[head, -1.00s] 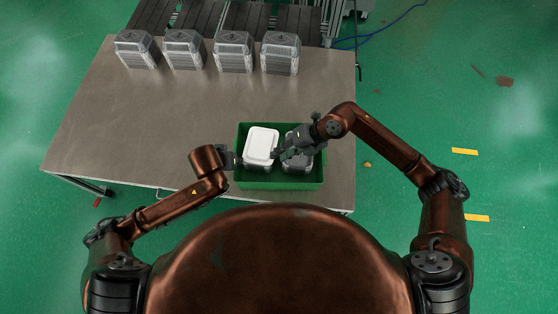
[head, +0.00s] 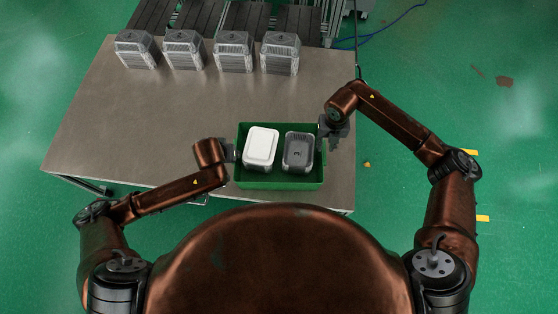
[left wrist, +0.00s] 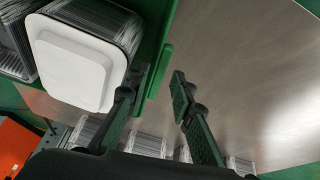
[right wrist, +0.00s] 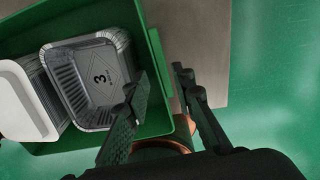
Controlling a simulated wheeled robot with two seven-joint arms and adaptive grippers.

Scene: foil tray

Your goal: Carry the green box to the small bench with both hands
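The green box (head: 283,184) sits near the front right of the metal table (head: 120,125). It holds a white-lidded stack of foil trays (head: 261,146) on the left and an uncovered stack of grey foil trays (head: 299,150) on the right. My left gripper (head: 230,153) is at the box's left wall. In the left wrist view its fingers (left wrist: 158,92) are apart, with the green rim showing between them. My right gripper (head: 335,131) is at the right wall. In the right wrist view its fingers (right wrist: 163,84) are apart on either side of the rim. I cannot make out a small bench.
Several foil-tray stacks (head: 234,52) stand along the table's back edge, in front of dark conveyor lanes (head: 247,17). The middle and left of the table are clear. Green floor (head: 440,90) with yellow marks (head: 483,218) lies to the right. A blue cable (head: 390,27) lies behind.

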